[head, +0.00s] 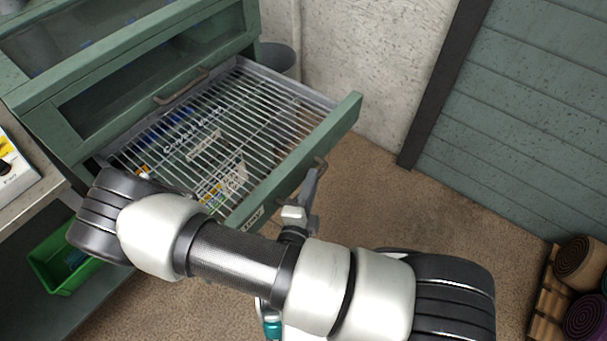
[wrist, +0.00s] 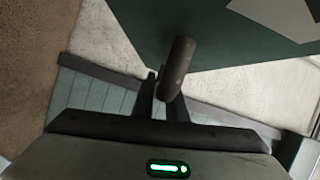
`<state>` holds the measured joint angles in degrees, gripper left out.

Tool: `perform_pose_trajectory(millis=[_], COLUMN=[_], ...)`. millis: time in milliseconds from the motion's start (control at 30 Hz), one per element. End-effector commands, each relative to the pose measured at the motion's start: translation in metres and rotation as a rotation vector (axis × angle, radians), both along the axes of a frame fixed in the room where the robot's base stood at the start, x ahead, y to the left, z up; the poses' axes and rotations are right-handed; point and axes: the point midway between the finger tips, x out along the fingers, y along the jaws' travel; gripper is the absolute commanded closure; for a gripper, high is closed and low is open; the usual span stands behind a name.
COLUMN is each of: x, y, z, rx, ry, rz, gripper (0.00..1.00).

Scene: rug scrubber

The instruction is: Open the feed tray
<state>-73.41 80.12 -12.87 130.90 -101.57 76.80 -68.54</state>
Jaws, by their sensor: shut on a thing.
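The feed tray (head: 300,153) is a green-fronted drawer with a wire grid over it. It stands well out from the green cabinet (head: 30,95) in the head view. Papers and small items show under the grid. Its dark bar handle (head: 321,163) is on the front panel; in the wrist view the handle (wrist: 178,66) rises between the fingers, in front of the green panel (wrist: 210,35). My gripper (head: 315,172) is shut on this handle, and its fingers (wrist: 163,88) show in the wrist view. My arm hides part of the tray's near front corner.
A closed glass-fronted drawer (head: 150,75) is above the tray. A grey bin (head: 277,60) stands behind it by the wall. A green crate (head: 60,262) is at lower left, and rolled rugs (head: 580,262) on a wooden rack are at right. The brown floor (head: 420,215) between is clear.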

Motion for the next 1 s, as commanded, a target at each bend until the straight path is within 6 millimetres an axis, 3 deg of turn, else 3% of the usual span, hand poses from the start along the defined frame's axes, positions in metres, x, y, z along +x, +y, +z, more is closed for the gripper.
perform_pose_trajectory(millis=[567,600,667,1000], x=[-0.0050,-0.0049,-0.0049,-0.0061], y=[-0.0054,-0.0053,-0.0053,-0.0049], z=[-0.0006,-0.0005,-0.0005,0.0000], rx=[0.002,0.002,0.002,0.001], ry=[0.001,0.001,0.001,0.000], rz=[0.001,0.001,0.001,0.001], gripper=[1.00,0.81,0.71,0.69])
